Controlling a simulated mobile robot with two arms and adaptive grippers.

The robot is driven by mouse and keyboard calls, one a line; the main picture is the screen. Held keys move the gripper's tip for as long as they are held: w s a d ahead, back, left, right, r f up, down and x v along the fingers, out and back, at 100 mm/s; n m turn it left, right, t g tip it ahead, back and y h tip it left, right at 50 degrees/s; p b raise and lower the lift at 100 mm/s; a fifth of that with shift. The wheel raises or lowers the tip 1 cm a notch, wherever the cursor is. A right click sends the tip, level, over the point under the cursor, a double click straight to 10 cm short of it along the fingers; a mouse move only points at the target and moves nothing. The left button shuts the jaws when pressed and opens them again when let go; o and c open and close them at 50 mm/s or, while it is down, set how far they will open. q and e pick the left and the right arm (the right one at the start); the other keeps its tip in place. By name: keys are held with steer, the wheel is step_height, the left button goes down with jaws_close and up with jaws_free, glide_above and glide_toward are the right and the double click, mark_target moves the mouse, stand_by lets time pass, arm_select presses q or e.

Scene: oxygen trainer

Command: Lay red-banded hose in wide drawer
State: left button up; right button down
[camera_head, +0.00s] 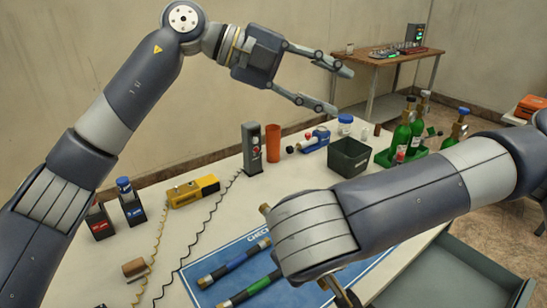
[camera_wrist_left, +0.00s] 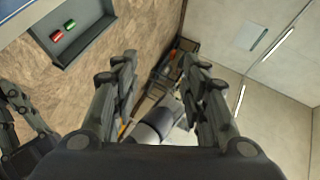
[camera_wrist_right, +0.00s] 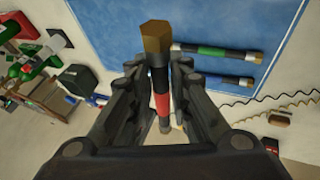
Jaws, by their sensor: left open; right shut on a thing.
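The red-banded hose (camera_wrist_right: 162,103) is a short black tube with a red band and brass ends. In the right wrist view my right gripper (camera_wrist_right: 159,72) is shut on it, above the blue mat (camera_wrist_right: 120,25). In the head view my right forearm hides most of this hose; a brass end (camera_head: 265,209) shows beside the wrist. A wide grey drawer (camera_head: 450,275) stands open at the lower right, its visible floor bare. My left gripper (camera_head: 341,91) is open and empty, high above the table's back; its fingers also show apart in the left wrist view (camera_wrist_left: 158,65).
A blue-banded hose (camera_head: 235,262) and a green-banded hose (camera_head: 250,288) lie on the mat. Green bottles (camera_head: 402,135), a dark bin (camera_head: 349,157) and a yellow tool (camera_head: 194,190) stand behind. The left wrist view shows an open drawer (camera_wrist_left: 100,52) holding red and green pieces.

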arm_select(q)
steer(key=s+f+y, duration=0.3)
steer(key=f+y, duration=0.3)
steer(key=f, duration=0.3)
steer(key=a+f+n+y, duration=0.2)
steer(key=a+f+y, duration=0.2)
steer(key=a+y, duration=0.4)
step_height(320, 180, down, 12)
steer(key=w+h, duration=0.1)
steer(key=shift+r, duration=0.15)
steer(key=shift+w, duration=0.1)
jaws_close()
arm_select(e)
steer(key=c, duration=1.4)
jaws_free()
